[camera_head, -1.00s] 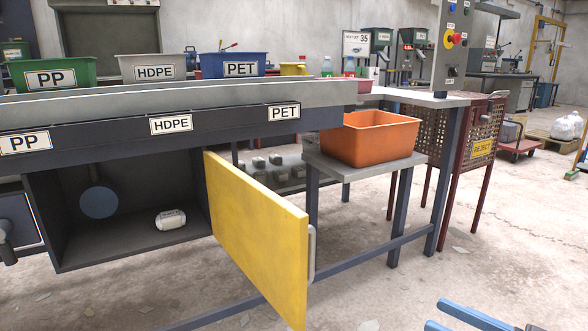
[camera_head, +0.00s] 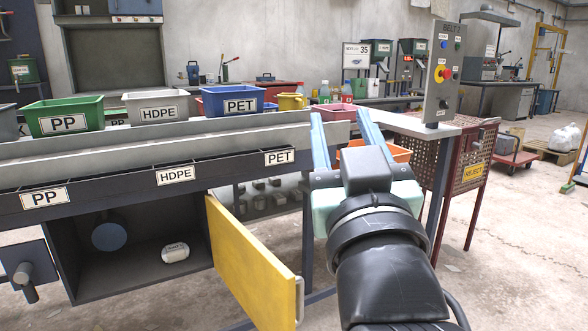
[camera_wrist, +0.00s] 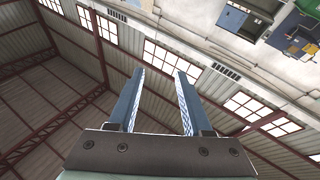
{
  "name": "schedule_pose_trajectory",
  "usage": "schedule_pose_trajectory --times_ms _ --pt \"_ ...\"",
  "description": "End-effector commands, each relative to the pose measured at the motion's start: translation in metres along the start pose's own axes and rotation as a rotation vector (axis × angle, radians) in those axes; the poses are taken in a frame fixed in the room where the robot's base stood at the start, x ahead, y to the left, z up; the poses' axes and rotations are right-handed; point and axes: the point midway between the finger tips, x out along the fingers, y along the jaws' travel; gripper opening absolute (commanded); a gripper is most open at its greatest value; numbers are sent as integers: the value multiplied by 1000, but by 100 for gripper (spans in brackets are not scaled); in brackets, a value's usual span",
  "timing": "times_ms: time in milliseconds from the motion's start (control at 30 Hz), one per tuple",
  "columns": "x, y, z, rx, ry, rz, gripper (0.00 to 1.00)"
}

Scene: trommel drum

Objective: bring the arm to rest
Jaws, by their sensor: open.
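My gripper (camera_head: 340,138) is raised in the right middle of the head view, its two blue fingers apart and pointing up and away, with nothing between them. In the wrist view my gripper (camera_wrist: 162,85) also shows open and empty, with the roof behind it. In the head view my gripper and arm stand in front of the orange bin (camera_head: 402,153) and hide most of it. I see no contact with the bin or the bench.
A yellow door (camera_head: 250,265) hangs open from the dark cabinet (camera_head: 120,282), left of my arm. A white bottle (camera_head: 175,252) lies inside. Green, grey and blue bins (camera_head: 234,101) stand above the bench. The control panel (camera_head: 441,75) and reject cage (camera_head: 478,150) are at right.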

Motion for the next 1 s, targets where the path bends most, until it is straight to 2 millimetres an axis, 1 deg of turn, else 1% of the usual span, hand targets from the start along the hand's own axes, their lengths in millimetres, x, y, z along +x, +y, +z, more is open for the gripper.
schedule_pose_trajectory --times_ms 33,67,100,167,200,233,267,300,767,1000 --pt "-7 -12 -46 13 93 13 50" --pt "-13 -16 -67 22 147 24 50" --pt "-24 -23 -96 37 221 33 50" --pt "-42 -31 -137 62 332 46 50" --pt "-56 -37 -164 81 407 50 50" --pt "-68 -40 -183 97 463 53 50" --pt "-60 -36 -197 96 457 58 50" --pt "-51 -32 -210 93 447 60 50" --pt "3 -16 -343 90 441 59 50" --pt "30 -8 -413 90 440 59 50"
